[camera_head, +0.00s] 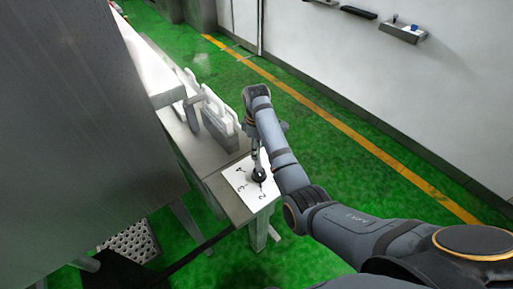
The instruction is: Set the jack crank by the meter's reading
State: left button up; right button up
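A white plate (240,186) with the digits 4, 3 and 2 lies on the end of a grey bench, and my arm covers its right side. A small black round part (258,175), perhaps the jack crank's hub or knob, sits on the plate near the 2. My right gripper (257,168) comes down from my wrist to this black part. It seems to touch it, but its fingers are too small to tell open from shut. No meter face or reading can be made out. My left gripper is not in view.
A large grey metal body (75,140) fills the left side. Pale upright parts (218,118) stand on the bench (190,145) behind the plate. Green floor with a yellow line (330,122) lies open to the right, before a white wall with a small shelf (400,33).

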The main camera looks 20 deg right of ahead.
grip_shut()
jog(key=shift+w+f, duration=0.1)
dwell(0.4)
